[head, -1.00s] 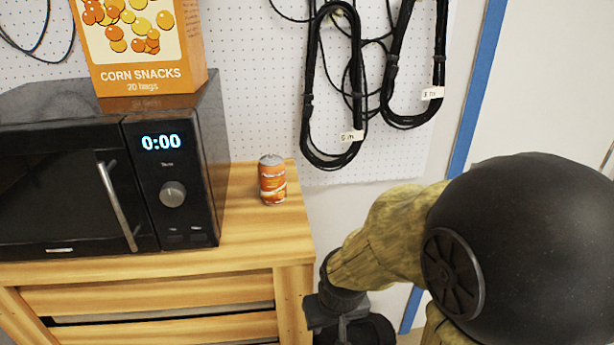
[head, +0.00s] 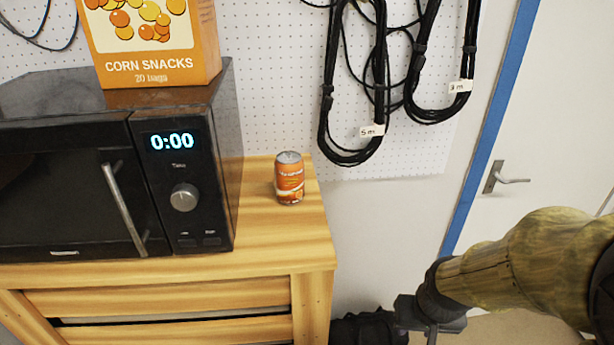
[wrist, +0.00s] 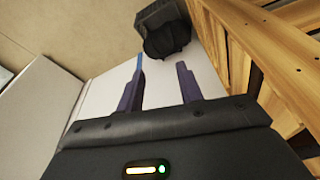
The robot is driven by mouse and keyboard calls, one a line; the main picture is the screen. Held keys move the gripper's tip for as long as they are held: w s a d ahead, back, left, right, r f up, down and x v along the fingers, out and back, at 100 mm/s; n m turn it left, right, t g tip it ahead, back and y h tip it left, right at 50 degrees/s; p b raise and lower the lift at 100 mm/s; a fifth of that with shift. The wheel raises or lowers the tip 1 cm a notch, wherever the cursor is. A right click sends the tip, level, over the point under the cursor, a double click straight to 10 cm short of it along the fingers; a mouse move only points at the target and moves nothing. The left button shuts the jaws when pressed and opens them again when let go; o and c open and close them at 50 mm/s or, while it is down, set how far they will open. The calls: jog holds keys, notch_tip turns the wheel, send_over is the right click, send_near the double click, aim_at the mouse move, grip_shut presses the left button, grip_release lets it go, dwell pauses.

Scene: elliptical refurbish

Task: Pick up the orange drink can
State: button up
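The orange drink can (head: 289,179) stands upright on the right end of the wooden cabinet top (head: 270,235), just right of the microwave. The can does not show in the wrist view. My gripper (wrist: 160,82) is open in the wrist view, its two dark fingers apart with nothing between them. It is below the cabinet top and off to the right of it, beside the cabinet's slatted side (wrist: 250,60). In the head view my arm comes in from the lower right, and the fingers cannot be made out there.
A black microwave (head: 70,190) fills the left of the cabinet top, with a corn snacks box (head: 160,70) on it. Coiled black cables (head: 328,100) hang on the pegboard behind. A dark bag-like object (wrist: 167,35) lies on the floor. A door (head: 545,130) is at right.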

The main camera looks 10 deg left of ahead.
jog(key=o, duration=0.6)
jog(key=shift+w+r, duration=0.2)
jog(key=shift+r, duration=0.05)
jog(key=o, duration=0.5)
jog(key=w+r+p, duration=0.1)
jog(key=w+r+n+t+p, duration=0.1)
jog(key=w+r+p, duration=0.1)
jog(key=w+a+r+t+p, duration=0.1)
jog(key=shift+w+r+n+p, duration=0.25)
jog(key=shift+n+p, duration=0.15)
jog(key=w+a+r+n+t+y+p, duration=0.1)
jog(key=w+a+r+n+y+p, duration=0.1)
jog(key=a+r, duration=0.3)
jog(key=w+a+r+n+t+y+p, duration=0.2)
jog(key=a+r+n+y+p, duration=0.1)
jog(key=r, duration=0.5)
jog(key=w+a+r+n+t+y+p, duration=0.1)
jog(key=w+a+r+n+y+p, duration=0.1)
jog(key=a+r+y+p, duration=0.3)
jog(key=shift+w+a+r+n+t+p, duration=0.15)
jog(key=shift+w+a+r+p, duration=0.1)
jog(key=shift+a+r, duration=0.35)
jog(key=shift+w+a+r+n+t+p, duration=0.15)
jog(key=shift+w+a+r+p, duration=0.1)
jog(key=shift+a+r, duration=0.3)
jog(key=shift+a+f, duration=0.1)
